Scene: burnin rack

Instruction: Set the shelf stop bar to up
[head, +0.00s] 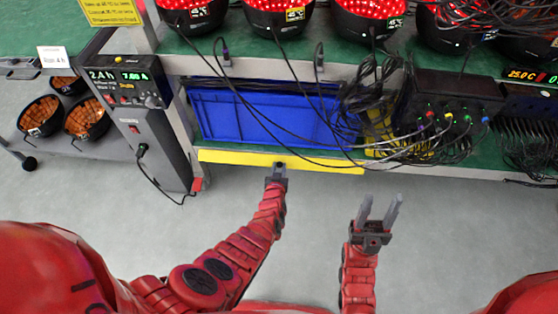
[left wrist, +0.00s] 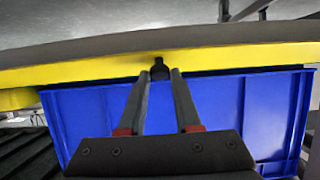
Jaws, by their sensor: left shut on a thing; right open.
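The shelf stop bar (head: 225,157) is a long yellow bar along the front edge of the lower shelf, below a blue crate. It also crosses the left wrist view (left wrist: 90,68), with a small black knob (left wrist: 160,70) at its middle. My left gripper (head: 279,166) is at the bar's middle in the head view, shut on the knob, with its fingertips on either side of it. My right gripper (head: 380,208) is open and empty over the floor, to the right and apart from the bar.
The blue crate (head: 240,115) stands on the lower shelf behind the bar. Black cables hang in front of it. A grey power unit (head: 150,135) stands left of the rack, and a cart with brown-filled bowls (head: 86,122) is further left. The floor in front is clear.

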